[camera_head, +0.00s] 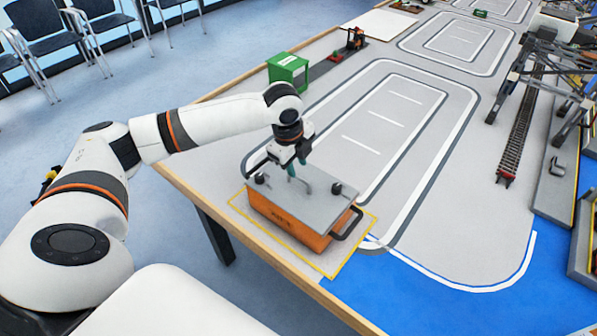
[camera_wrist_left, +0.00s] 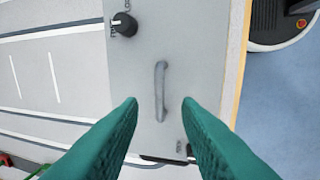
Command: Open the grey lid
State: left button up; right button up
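An orange box with a flat grey lid (camera_head: 325,204) stands in a yellow-outlined square near the table's left edge. The lid is down on the orange box (camera_head: 285,222). In the left wrist view the grey lid (camera_wrist_left: 191,70) carries a grey bar handle (camera_wrist_left: 161,90) and black knobs, one of them (camera_wrist_left: 124,24) at the upper left. My left gripper (camera_head: 296,172) is above the lid, pointing down. In the wrist view its teal fingers (camera_wrist_left: 159,103) are apart, one on each side of the handle's lower end, with nothing between them gripped. My right gripper is not in view.
A black side handle (camera_head: 348,224) sticks out at the box's right end. A green box (camera_head: 288,70) stands farther back on the table's left edge. Gantry cranes and rail track (camera_head: 522,125) are at the right. The marked road area between is clear.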

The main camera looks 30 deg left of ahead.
aim_at(299, 178)
pick_arm(q)
jog(key=shift+w+f, duration=0.25)
jog(key=shift+f, duration=0.95)
jog(key=shift+w+f, duration=0.2)
jog(key=shift+f, duration=0.95)
grip_shut()
